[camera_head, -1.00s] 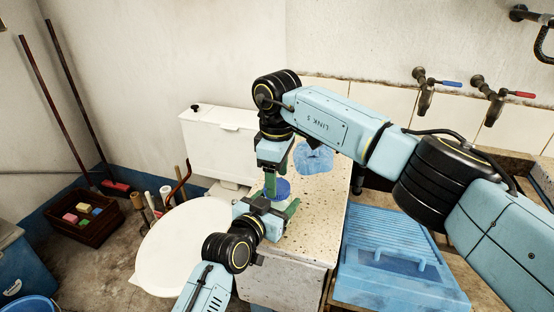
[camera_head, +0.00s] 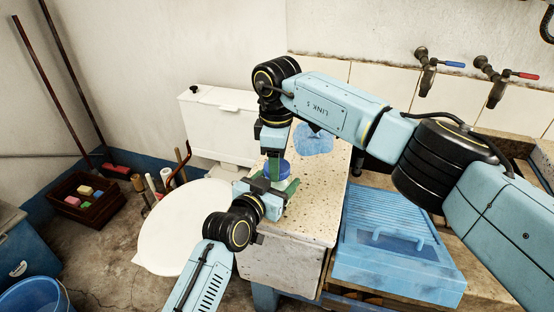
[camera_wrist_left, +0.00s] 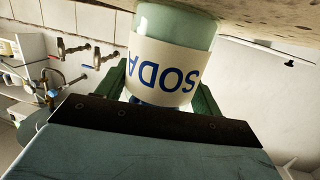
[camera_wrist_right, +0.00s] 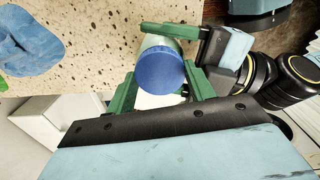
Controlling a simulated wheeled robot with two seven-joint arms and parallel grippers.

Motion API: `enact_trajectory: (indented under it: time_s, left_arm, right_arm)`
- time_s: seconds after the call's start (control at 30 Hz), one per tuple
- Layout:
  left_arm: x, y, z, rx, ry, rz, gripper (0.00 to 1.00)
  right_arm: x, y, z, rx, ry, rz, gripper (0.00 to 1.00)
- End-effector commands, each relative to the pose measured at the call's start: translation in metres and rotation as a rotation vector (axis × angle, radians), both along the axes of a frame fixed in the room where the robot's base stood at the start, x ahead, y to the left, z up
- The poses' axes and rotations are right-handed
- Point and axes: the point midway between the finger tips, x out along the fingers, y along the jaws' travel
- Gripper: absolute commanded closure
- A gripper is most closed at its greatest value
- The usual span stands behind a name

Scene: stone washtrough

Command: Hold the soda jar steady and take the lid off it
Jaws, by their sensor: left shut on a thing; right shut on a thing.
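The soda jar (camera_wrist_left: 172,62) is pale green with a cream SODA label and appears upside down in the left wrist view. It stands near the left edge of the speckled stone top. My left gripper (camera_head: 275,190) is shut around the jar's body. The round blue lid (camera_wrist_right: 160,68) is at the top of the jar; I see no clear gap below it. My right gripper (camera_head: 276,162) points down from above and is shut on the lid, with a green finger on each side in the right wrist view. The lid's far side is partly hidden in the head view.
A crumpled blue cloth (camera_head: 314,140) lies behind the jar on the stone top (camera_head: 310,212). A blue washboard basin (camera_head: 395,240) is to the right, below two taps (camera_head: 428,72). A white round tub (camera_head: 180,230) and a white tank (camera_head: 222,130) are to the left.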

Motion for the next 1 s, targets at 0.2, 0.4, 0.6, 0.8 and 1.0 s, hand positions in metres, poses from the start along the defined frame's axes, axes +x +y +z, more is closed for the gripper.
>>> enact_trajectory:
  time_s: [0.2, 0.4, 0.6, 0.8, 1.0]
  left_arm:
    - [-0.0003, 0.0, -0.0011, 0.002, 0.001, 0.0, 0.97]
    - [-0.0003, 0.0, -0.0011, 0.002, 0.001, 0.0, 0.97]
    - [-0.0003, 0.0, -0.0011, 0.002, 0.002, 0.0, 0.97]
    - [-0.0003, -0.0002, -0.0011, 0.002, 0.002, -0.001, 0.97]
    - [-0.0003, -0.0002, -0.0011, 0.002, 0.002, -0.001, 0.97]
  right_arm:
    - [0.0006, -0.0001, 0.0012, -0.001, -0.002, 0.408, 0.74]
    - [0.0006, 0.0001, 0.0015, -0.002, -0.003, 0.796, 0.74]
    - [0.0005, 0.0006, 0.0015, -0.001, -0.003, 1.182, 0.74]
    - [0.0002, 0.0009, 0.0021, -0.001, -0.002, 1.567, 0.74]
    - [0.0, 0.0012, 0.0021, 0.0, -0.004, 1.952, 0.74]
